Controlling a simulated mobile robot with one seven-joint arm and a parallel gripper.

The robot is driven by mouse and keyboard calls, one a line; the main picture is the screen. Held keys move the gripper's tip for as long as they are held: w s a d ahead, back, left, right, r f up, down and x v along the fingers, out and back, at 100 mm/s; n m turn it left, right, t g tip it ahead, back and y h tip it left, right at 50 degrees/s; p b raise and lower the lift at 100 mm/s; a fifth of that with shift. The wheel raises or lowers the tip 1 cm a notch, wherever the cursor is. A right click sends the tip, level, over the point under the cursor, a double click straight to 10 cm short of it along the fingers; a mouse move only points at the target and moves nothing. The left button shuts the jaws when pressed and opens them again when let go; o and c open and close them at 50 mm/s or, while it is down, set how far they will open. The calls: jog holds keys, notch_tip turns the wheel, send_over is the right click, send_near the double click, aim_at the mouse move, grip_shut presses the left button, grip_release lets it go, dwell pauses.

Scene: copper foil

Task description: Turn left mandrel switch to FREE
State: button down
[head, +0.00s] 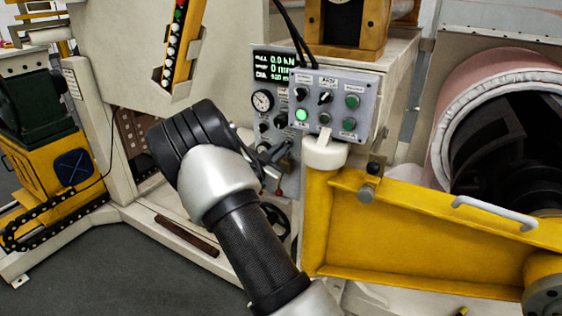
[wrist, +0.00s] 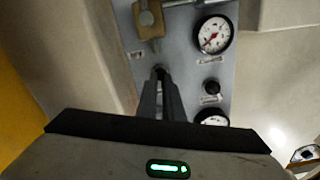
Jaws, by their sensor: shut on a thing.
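In the wrist view, a small dark switch knob (wrist: 159,69) sits on the grey gauge panel (wrist: 190,50). The fingers of my gripper (wrist: 160,77) are close together around it and hide most of it. Its pointer direction is hidden and the label beside it is too small to read. I cannot confirm from lettering that it is the left mandrel switch. In the head view, my gripper (head: 273,157) reaches the lower part of the same panel, below the pressure gauge (head: 262,101), and my wrist hides part of the panel.
A control box (head: 337,100) with knobs and a lit green button juts out right above my gripper. A red-tipped lever (head: 279,192) is just below. A yellow arm beam (head: 420,235) stands close on the right. In the wrist view, another black knob (wrist: 211,87) is nearby.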

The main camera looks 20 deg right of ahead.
jog(key=shift+m+b, duration=1.1)
jog(key=shift+b, duration=0.15)
jog(key=c, duration=1.9)
grip_release()
jog(key=p+v, duration=0.1)
jog(key=v, duration=1.6)
jog(key=shift+s, duration=0.2)
jog(key=shift+a, duration=0.15)
